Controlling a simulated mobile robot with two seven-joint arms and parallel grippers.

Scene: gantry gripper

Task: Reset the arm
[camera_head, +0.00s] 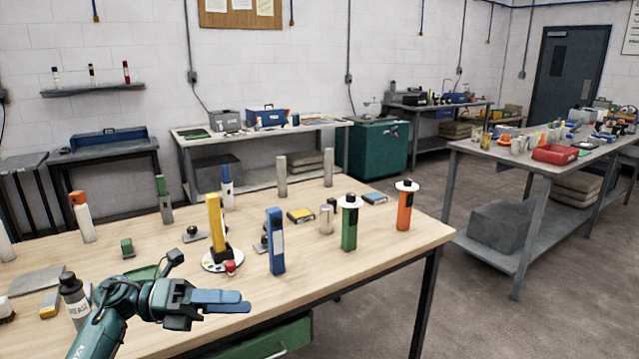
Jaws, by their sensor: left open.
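My left arm (105,318) comes in from the lower left, dark teal. My left gripper (240,302) is over the front edge of the wooden table (345,263), its blue fingers pointing right. It is open and nothing shows between the fingers. The fingers overlap in this view, so the gap is hard to see. A blue upright block (276,245) and a yellow upright tool on a round white base (215,228) stand beyond the gripper, apart from it. My right gripper is not in view.
A green cylinder (350,227) and an orange cylinder (405,210), both with white collars, stand at the table's right. A dark bottle (73,298) stands beside my arm at left. Grey posts and small boxes stand farther back. The table's front right is clear.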

